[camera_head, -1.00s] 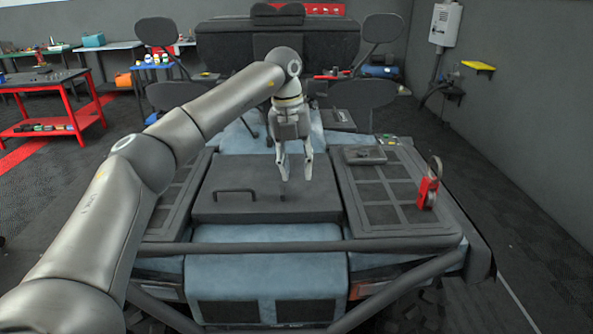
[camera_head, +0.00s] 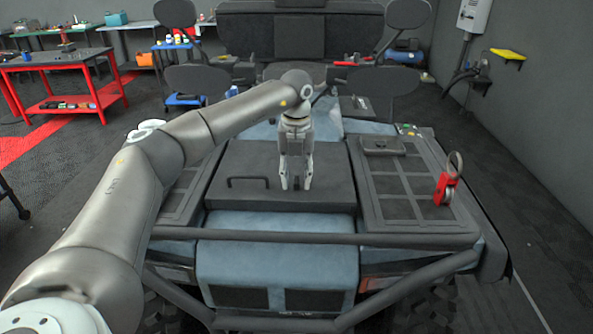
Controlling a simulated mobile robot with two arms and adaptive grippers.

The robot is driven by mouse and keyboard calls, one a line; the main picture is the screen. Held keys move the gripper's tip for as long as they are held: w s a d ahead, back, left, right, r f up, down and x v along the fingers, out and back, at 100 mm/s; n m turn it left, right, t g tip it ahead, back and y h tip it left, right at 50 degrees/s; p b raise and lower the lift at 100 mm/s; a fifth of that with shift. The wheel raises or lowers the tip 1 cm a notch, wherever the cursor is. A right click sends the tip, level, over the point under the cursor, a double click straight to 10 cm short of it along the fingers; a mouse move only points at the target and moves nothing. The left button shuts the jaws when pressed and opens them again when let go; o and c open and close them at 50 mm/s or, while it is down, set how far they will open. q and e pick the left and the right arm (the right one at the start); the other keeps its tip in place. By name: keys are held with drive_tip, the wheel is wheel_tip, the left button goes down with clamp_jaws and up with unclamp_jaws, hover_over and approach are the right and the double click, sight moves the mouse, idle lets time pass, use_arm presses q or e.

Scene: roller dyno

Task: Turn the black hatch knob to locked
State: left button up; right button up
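The dark hatch panel (camera_head: 235,200) lies flat on the vehicle's rear deck, with a black loop handle on its left part. The small black hatch knob (camera_head: 297,184) is on the panel right of the handle and is mostly hidden by my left gripper. My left gripper (camera_head: 296,186) points down over the panel, its two fingers apart on either side of the knob. I see a gap between the fingers; contact with the knob does not show. The knob's turn angle cannot be read. My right gripper is not in view.
Right of the hatch, a gridded deck panel (camera_head: 405,195) bears a dark flat box (camera_head: 382,146) and a red clamp-like item (camera_head: 447,186). A black tube bar (camera_head: 320,238) crosses in front of the hatch. Seats stand behind; a red table (camera_head: 60,65) is far left.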

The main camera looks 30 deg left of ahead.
use_arm(q)
drive_tip(key=shift+w+f, duration=0.1)
drive_tip(key=shift+f, duration=0.05)
clamp_jaws()
drive_tip(key=shift+m, duration=0.3)
drive_tip(key=shift+m+p, duration=0.85)
drive_tip(key=shift+m, duration=0.35)
drive_tip(key=m+p, duration=0.1)
drive_tip(key=m, duration=0.2)
drive_tip(key=shift+a+m, duration=0.15)
drive_tip(key=shift+m, duration=0.15)
drive_tip(key=m+p, duration=0.1)
drive_tip(key=m, duration=0.4)
drive_tip(key=shift+m+p, duration=0.3)
drive_tip(key=m, duration=0.5)
drive_tip(key=shift+w+a+m+p, duration=0.1)
drive_tip(key=shift+a+m+p, duration=0.05)
drive_tip(key=shift+m+p, duration=0.2)
drive_tip(key=shift+m, duration=0.25)
